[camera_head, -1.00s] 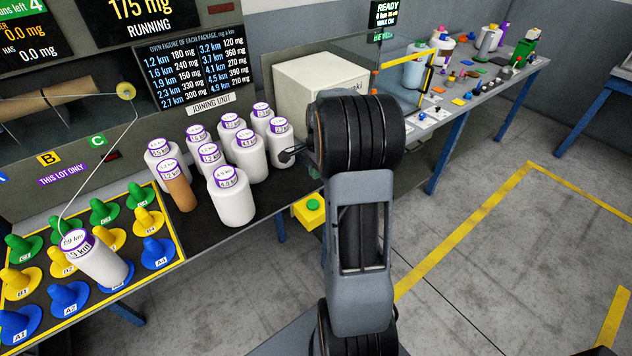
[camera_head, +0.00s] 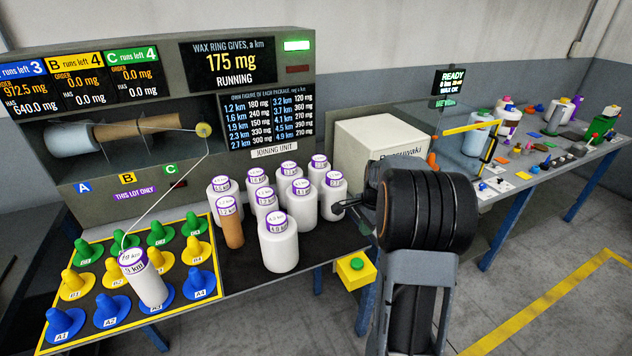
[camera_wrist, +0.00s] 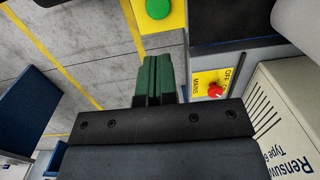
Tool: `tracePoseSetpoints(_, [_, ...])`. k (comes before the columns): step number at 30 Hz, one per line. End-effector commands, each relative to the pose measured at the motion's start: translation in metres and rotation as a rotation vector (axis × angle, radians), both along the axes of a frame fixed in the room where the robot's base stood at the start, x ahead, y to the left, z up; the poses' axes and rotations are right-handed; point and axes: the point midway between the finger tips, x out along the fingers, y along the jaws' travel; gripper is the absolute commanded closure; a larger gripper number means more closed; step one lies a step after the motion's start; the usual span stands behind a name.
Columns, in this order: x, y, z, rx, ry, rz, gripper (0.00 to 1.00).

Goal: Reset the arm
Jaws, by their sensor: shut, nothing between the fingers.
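My gripper shows in the wrist view as two dark green fingers (camera_wrist: 158,82) pressed together, with nothing between them. In the head view my black and grey arm stands in front of the bench, and the gripper end (camera_head: 348,204) points left, just right of the white bobbins; the fingertips are small and partly hidden there. In the wrist view the fingers point toward a yellow box with a green button (camera_wrist: 158,9), apart from it. That yellow box also shows below the bench edge in the head view (camera_head: 355,272).
White bobbins (camera_head: 279,250) and one brown bobbin (camera_head: 231,228) stand left of my gripper. A white bobbin (camera_head: 147,282) sits on the coloured peg board (camera_head: 216,262), thread attached. A white machine (camera_head: 372,143) stands behind my arm; a red switch (camera_wrist: 215,90) is close. Floor at right is clear.

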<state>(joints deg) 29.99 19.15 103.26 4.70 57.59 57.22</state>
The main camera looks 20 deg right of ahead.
Motion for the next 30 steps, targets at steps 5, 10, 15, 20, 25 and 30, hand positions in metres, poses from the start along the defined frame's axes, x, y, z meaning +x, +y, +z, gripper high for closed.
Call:
tracePoseSetpoints(5, [0.0,0.0,0.0,-0.001,-0.001,0.019,1.0])
tracePoseSetpoints(10, [-0.005,0.002,-0.007,-0.006,0.0,0.183,1.0])
tracePoseSetpoints(15, [-0.036,0.03,-0.007,-0.017,0.005,0.523,1.0])
tracePoseSetpoints(20, [-0.065,0.082,0.017,-0.076,-0.036,0.886,1.0])
tracePoseSetpoints(25, [-0.101,0.138,0.04,-0.167,-0.099,1.232,1.0])
tracePoseSetpoints(30, [-0.131,0.178,0.056,-0.254,-0.172,1.428,1.0])
